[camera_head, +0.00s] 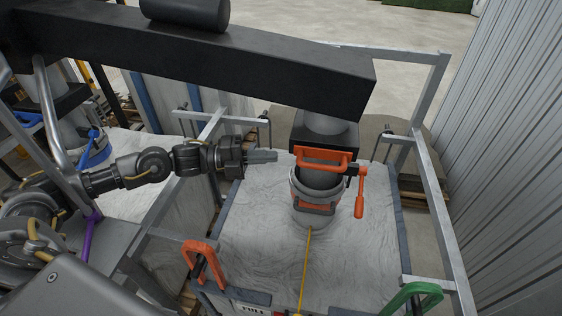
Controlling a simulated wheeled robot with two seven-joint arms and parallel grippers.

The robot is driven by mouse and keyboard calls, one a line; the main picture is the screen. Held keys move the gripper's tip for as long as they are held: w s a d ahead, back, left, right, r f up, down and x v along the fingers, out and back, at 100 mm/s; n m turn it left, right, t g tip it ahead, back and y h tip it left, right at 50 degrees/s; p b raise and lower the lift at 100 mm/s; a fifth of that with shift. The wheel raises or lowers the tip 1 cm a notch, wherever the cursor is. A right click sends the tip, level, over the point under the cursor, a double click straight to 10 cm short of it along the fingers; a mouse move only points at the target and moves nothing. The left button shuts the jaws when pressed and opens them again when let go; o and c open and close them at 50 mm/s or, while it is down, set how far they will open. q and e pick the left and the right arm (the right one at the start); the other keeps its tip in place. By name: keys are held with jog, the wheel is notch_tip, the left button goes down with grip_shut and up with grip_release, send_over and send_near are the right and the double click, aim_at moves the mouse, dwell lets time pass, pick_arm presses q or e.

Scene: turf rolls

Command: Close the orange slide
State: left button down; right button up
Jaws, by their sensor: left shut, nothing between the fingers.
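The orange slide has an orange handle (322,160) at the front of a black housing (312,135), in the middle right of the head view. A grey spout (320,178) comes down below it, with an orange clamp (314,205) around its lower part. An orange lever (360,195) hangs at the right of the housing. My left gripper (264,156) points right, with its fingers shut and empty, to the left of the handle and apart from it. I cannot tell how far the slide is out. My right gripper is not in view.
A white bulk bag (255,225) stands below the spout inside a grey metal frame (440,180). Orange (205,262) and green (415,297) handles stand at the front corners. A black beam (220,65) crosses above.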

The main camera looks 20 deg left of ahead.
pick_arm(q)
jog(key=b+v, duration=0.2)
jog(key=v, duration=0.4)
jog(key=shift+s, duration=0.4)
jog(key=shift+a, duration=0.15)
